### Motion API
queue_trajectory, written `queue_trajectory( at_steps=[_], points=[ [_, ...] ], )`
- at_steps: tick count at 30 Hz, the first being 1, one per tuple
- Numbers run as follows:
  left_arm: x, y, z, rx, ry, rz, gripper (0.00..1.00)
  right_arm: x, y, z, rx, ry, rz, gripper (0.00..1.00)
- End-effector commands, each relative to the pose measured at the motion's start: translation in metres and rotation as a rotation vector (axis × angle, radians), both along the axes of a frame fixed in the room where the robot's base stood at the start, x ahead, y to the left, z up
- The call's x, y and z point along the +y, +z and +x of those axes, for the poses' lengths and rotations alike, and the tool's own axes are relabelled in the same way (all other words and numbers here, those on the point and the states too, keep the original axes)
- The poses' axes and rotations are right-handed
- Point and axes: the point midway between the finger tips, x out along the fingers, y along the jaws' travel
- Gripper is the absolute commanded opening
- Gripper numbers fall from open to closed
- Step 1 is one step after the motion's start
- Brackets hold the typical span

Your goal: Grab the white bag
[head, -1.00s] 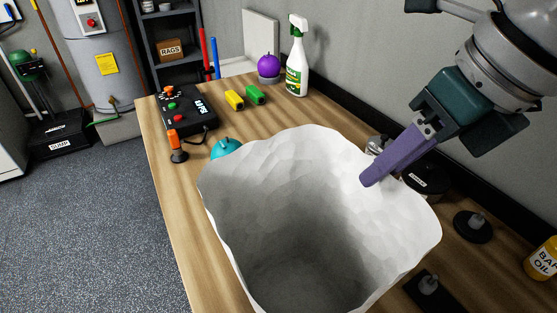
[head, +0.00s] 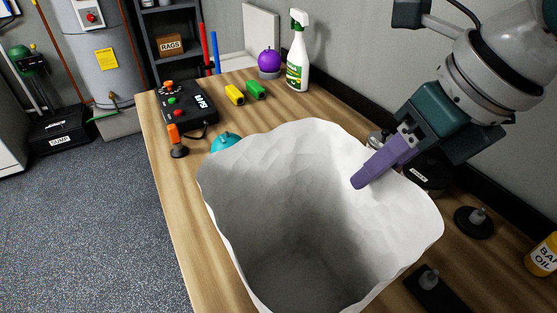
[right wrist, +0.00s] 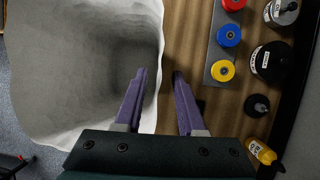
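The white bag (head: 235,210) stands open-topped on the wooden table, with a wavy rim and an empty-looking inside. My right gripper (head: 368,172) is at the bag's far right rim, one purple finger in front of the bag's inner wall. Its other finger is hidden in the head view. In the right wrist view, the right gripper (right wrist: 158,82) is open, with the rim of the white bag (right wrist: 70,70) running between its fingers. One finger is over the bag's inside and the other is outside over the table. I cannot tell whether either touches the bag. My left gripper is not in view.
On the table (head: 180,215) are a black control box (head: 190,108), a teal object (head: 224,141), a purple kettlebell-like object (head: 269,61) and a spray bottle (head: 298,60). Black weights (head: 473,221) and a yellow oil bottle (head: 543,257) stand right of the bag, near the wall.

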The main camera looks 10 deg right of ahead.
Motion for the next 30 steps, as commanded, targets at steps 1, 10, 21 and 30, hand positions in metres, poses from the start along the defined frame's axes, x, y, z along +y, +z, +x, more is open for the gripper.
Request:
queue_trajectory(
  at_steps=[1, 10, 21, 30],
  points=[
    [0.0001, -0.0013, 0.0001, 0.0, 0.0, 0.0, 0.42, 0.0, -0.001, -0.0001, 0.0, 0.0, 0.0, 0.39],
    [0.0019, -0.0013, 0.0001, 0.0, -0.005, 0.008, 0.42, 0.0, -0.0008, -0.0001, 0.0, 0.0, 0.0, 0.39],
    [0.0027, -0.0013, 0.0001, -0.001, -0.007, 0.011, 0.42, 0.0001, -0.0008, -0.0002, 0.0, 0.0, 0.0, 0.0],
    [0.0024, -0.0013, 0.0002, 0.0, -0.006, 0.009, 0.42, 0.0, -0.0008, -0.0001, 0.0, 0.0, 0.0, 0.0]
  ],
)
